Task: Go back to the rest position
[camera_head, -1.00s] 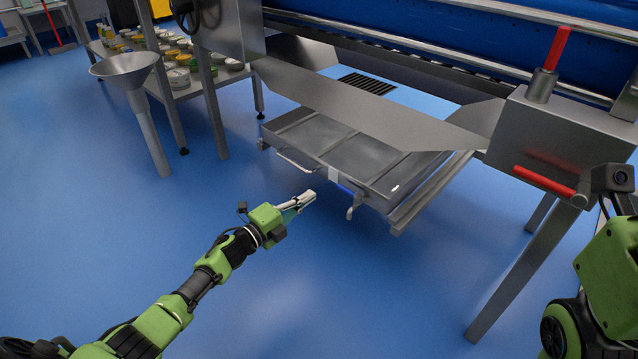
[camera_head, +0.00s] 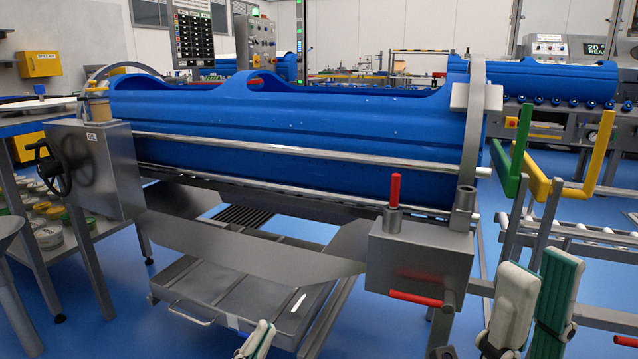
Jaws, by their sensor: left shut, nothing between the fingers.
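My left gripper (camera_head: 262,334) shows at the bottom edge of the head view, left of centre. Its pale fingers are together with nothing between them, in front of the grey tray's front side. Most of its arm is below the picture. My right gripper (camera_head: 540,268) is at the lower right, close to the camera. Its two pale and green fingers point up with a gap between them, and no object shows in the gap. The rest of the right arm is hidden below the edge.
A long blue machine (camera_head: 300,120) spans the middle. The grey tray (camera_head: 240,290) lies low under its sloping metal sheet. A grey box (camera_head: 420,255) with red levers stands left of my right gripper. Yellow and green brackets (camera_head: 590,155) stand behind it. Blue floor shows lower left.

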